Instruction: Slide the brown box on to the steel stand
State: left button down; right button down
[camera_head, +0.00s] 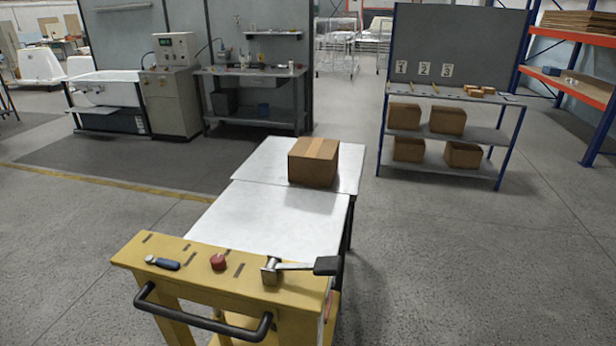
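The brown box (313,162) is a closed cardboard carton with a tape strip along its top. It sits upright on the far one of two pale metal tops that meet end to end. The far top (262,160) runs out behind and to the left of the box. The near top (270,217) is bare and adjoins a yellow cart end. The box's front bottom edge is close to the seam between the tops. I cannot tell for sure which top belongs to the steel stand. Neither of my grippers is in view.
A blue-framed shelf (460,137) with several cartons stands at right. Benches stand at back left. Floor beside the tops is clear.

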aim_at(312, 160)
jog(key=i+l, duration=0.15)
jog(key=l, duration=0.2)
jog(key=i+l, duration=0.1)
jog(key=l, duration=0.25)
jog(key=i+l+u, duration=0.1)
jog(key=l, duration=0.25)
jog(key=i+l, duration=0.2)
jog(key=l, duration=0.15)
jog(key=i+l, duration=0.1)
jog(key=l, duration=0.25)
jog(key=i+l+u, duration=0.1)
jog(key=l, duration=0.25)
